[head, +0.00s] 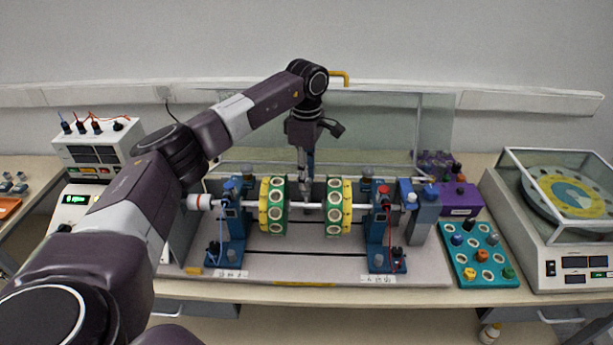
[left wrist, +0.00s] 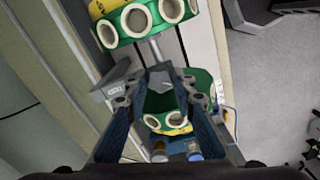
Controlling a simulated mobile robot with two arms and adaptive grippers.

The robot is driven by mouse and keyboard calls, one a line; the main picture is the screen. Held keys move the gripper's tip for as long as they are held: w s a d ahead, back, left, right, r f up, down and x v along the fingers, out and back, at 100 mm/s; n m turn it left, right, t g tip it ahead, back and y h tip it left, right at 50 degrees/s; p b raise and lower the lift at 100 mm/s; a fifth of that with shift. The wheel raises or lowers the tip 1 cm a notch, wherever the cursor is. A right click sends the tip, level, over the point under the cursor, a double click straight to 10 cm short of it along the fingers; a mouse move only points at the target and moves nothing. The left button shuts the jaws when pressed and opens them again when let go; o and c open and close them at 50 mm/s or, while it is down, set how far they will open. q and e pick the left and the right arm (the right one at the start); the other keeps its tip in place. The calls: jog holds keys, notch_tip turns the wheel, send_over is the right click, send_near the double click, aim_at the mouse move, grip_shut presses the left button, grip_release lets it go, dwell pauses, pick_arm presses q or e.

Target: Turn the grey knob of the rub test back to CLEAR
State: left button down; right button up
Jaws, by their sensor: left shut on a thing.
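The rotor rig has a horizontal shaft (head: 308,206) carrying two green and yellow discs, the left disc (head: 273,206) and the right disc (head: 339,206). My left gripper (head: 304,186) reaches down between the discs, just behind the shaft. In the left wrist view its fingers (left wrist: 158,80) close on a small grey piece, which I take for the grey knob (left wrist: 157,73). A grey box with a small label (left wrist: 118,82) sits beside the fingertips. The knob's pointer and the CLEAR mark cannot be read. My right gripper is not in view.
Blue bearing stands, left (head: 233,225) and right (head: 378,230), flank the discs. A clear screen (head: 385,135) stands behind. A teal tray (head: 478,255) and a glass-covered balancer (head: 562,205) are at right; a meter box (head: 97,150) is at left.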

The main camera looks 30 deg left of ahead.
pick_arm(q)
jog(key=n, duration=0.4)
jog(key=shift+r+n, duration=0.1)
jog(key=shift+n, duration=0.3)
jog(key=n, duration=0.5)
jog(key=shift+w+a, duration=0.1)
jog(key=n, duration=0.5)
jog(key=shift+n, duration=0.4)
jog(key=n, duration=1)
jog(key=shift+n+p, duration=0.3)
jog(key=shift+n, duration=0.1)
jog(key=n, duration=0.4)
jog(key=shift+a+n, duration=0.1)
jog(key=shift+n, duration=0.2)
jog(key=n+p, duration=0.1)
jog(key=n, duration=0.3)
jog(key=shift+n, duration=2.5)
